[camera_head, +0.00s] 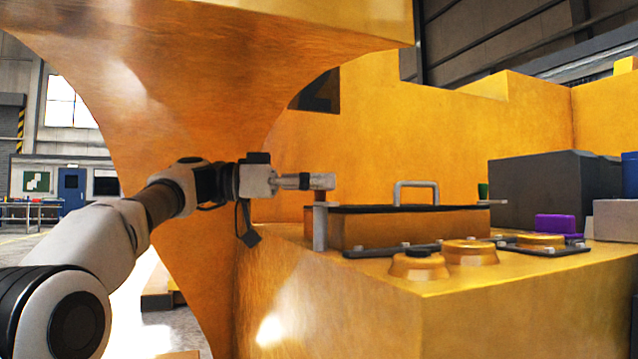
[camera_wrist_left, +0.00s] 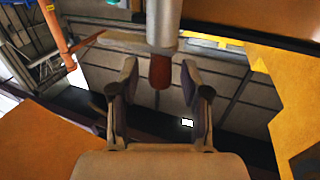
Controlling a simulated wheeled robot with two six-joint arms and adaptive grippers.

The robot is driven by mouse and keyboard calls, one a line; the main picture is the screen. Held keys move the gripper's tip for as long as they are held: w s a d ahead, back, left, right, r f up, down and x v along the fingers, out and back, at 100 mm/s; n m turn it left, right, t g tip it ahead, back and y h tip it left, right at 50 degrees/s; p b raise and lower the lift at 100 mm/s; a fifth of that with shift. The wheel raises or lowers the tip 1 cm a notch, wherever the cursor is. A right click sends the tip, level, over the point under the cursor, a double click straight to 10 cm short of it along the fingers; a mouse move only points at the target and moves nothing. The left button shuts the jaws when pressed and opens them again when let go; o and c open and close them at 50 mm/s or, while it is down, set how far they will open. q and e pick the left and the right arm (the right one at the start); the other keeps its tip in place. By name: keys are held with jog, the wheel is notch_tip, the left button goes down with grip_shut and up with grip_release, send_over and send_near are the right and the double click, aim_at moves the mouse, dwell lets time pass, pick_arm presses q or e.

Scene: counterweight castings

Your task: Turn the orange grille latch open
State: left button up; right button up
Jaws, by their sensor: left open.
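An orange box (camera_head: 415,229) with a dark top edge and a grey handle (camera_head: 416,186) stands on the orange casting ledge. At its left end is an upright grey post (camera_head: 320,228) with a reddish-brown tip (camera_head: 320,196), which looks like the latch. My left gripper (camera_head: 322,181) is at the top of this post. In the left wrist view the reddish-brown tip (camera_wrist_left: 160,72) and the grey post (camera_wrist_left: 162,25) show between the two spread fingers of my left gripper (camera_wrist_left: 158,66). The fingers look apart from the tip on both sides. My right gripper is not in view.
Round orange bosses (camera_head: 418,265) stand on the ledge in front of the box. A dark grey case (camera_head: 540,190) and a purple block (camera_head: 556,224) are at the right. A large orange casting column (camera_head: 200,90) rises behind my left arm.

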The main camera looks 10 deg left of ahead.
pick_arm(q)
jog(key=v, duration=1.2)
